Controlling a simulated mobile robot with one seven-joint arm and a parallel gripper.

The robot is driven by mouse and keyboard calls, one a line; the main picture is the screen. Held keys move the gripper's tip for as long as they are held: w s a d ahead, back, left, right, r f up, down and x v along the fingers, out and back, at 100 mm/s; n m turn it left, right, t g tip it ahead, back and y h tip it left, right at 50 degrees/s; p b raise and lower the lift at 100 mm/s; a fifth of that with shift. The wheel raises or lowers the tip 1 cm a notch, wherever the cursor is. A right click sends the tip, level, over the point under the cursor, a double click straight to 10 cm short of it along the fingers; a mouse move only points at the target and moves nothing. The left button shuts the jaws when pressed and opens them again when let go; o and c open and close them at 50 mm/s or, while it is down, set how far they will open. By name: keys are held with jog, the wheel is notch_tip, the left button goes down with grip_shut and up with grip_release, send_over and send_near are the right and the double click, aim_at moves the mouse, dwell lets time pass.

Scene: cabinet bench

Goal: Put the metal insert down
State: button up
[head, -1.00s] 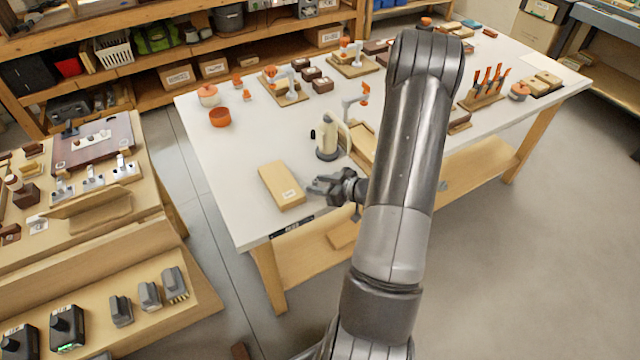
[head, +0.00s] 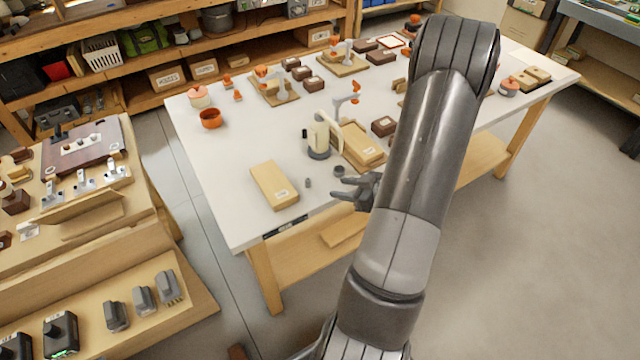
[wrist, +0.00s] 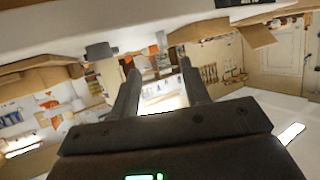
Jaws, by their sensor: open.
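The metal insert (head: 308,183) appears as a small grey cylinder standing upright on the white table (head: 235,215), just right of a tan box. My gripper (head: 333,188) is open and empty to its right, with a gap between fingertips and insert. A dark grey round part (head: 339,170) stands just beyond my gripper. In the wrist view the spread fingers (wrist: 160,70) have nothing between them. That view looks upside down, and a grey part (wrist: 98,50) shows against the table; I cannot tell which of the two it is.
The tan box (head: 274,185) lies near the front left edge. A cream kettle-like item (head: 319,138) and a wooden box (head: 362,148) stand behind my gripper. An orange bowl (head: 211,118) is farther back. The table's front left corner is clear.

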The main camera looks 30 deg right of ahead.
jog(key=shift+r, duration=0.15)
notch_tip(320, 180, up, 13)
jog(key=w+d+m+h, duration=0.1)
jog(key=w+h, duration=0.1)
jog(key=w+d+m+h, duration=0.2)
jog(key=w, duration=0.1)
jog(key=w+d+m+h, duration=0.1)
jog(key=w+d+h, duration=0.1)
jog(key=w+h, duration=0.1)
jog(key=shift+r, duration=0.3)
jog(key=m+g, duration=0.5)
jog(key=g, duration=0.2)
send_over(308, 179)
jog(key=s, duration=0.3)
jog(key=shift+h, duration=0.3)
jog(key=shift+w+a+f, duration=0.1)
jog(key=shift+w+f, duration=0.05)
jog(key=shift+f, duration=2.6)
jog(key=shift+w+f, duration=0.1)
jog(key=shift+f, duration=2.65)
jog(key=shift+w+a+f+g, duration=0.15)
jog(key=shift+w+f, duration=0.15)
jog(key=shift+f, duration=0.45)
jog(key=shift+w+a+f+g, duration=0.15)
jog(key=shift+w+f, duration=0.15)
jog(key=shift+f, duration=0.4)
jog(key=shift+x, duration=1.05)
